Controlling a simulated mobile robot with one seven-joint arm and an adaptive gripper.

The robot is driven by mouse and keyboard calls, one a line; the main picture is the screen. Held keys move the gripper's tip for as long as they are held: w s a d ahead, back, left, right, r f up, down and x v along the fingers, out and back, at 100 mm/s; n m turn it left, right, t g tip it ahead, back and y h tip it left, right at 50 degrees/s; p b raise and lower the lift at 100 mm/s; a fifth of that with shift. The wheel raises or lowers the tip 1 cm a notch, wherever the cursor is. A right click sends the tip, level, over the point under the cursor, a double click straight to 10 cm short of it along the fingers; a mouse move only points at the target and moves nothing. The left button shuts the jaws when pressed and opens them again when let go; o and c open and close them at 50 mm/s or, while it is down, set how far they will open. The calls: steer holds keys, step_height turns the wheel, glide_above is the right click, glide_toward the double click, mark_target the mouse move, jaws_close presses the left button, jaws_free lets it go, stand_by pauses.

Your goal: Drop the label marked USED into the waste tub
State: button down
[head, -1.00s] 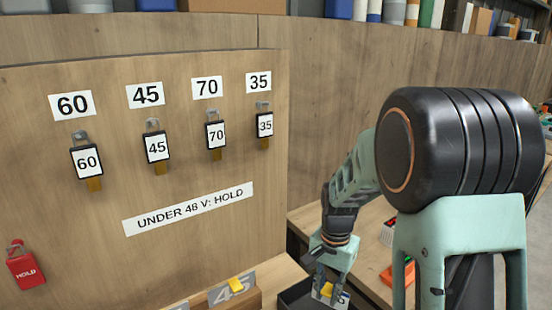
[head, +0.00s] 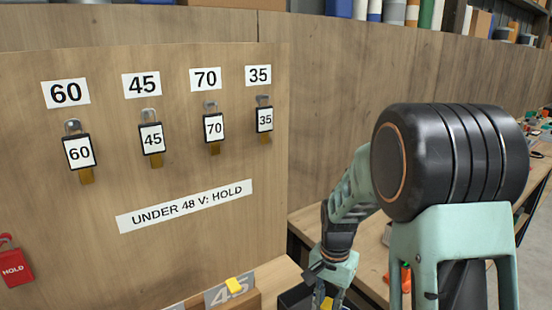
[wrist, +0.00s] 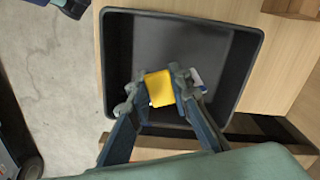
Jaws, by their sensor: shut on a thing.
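My gripper (wrist: 158,86) is shut on a yellow tab (wrist: 159,88), with one finger on each side of it. In the wrist view they are over the inside of the black waste tub (wrist: 112,60). A small white and blue piece (wrist: 197,77) shows beside the right finger; I cannot tell whether it belongs to the held label. No USED marking is readable. In the head view my gripper (head: 327,292) is at the bottom edge, next to the tub (head: 293,298), with a bit of yellow showing. The tub floor looks bare where visible.
A wooden panel (head: 200,245) on the left carries several numbered tags on hooks, a strip (head: 186,206) reading UNDER 48 V: HOLD, and a red HOLD tag (head: 13,268). A wooden block with a 45 plate (head: 230,291) and yellow tab stands left of the tub.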

steer(key=c, duration=1.7)
jaws_free()
steer(key=shift+r, duration=0.15)
step_height(320, 180, up, 12)
steer(key=shift+f, duration=0.1)
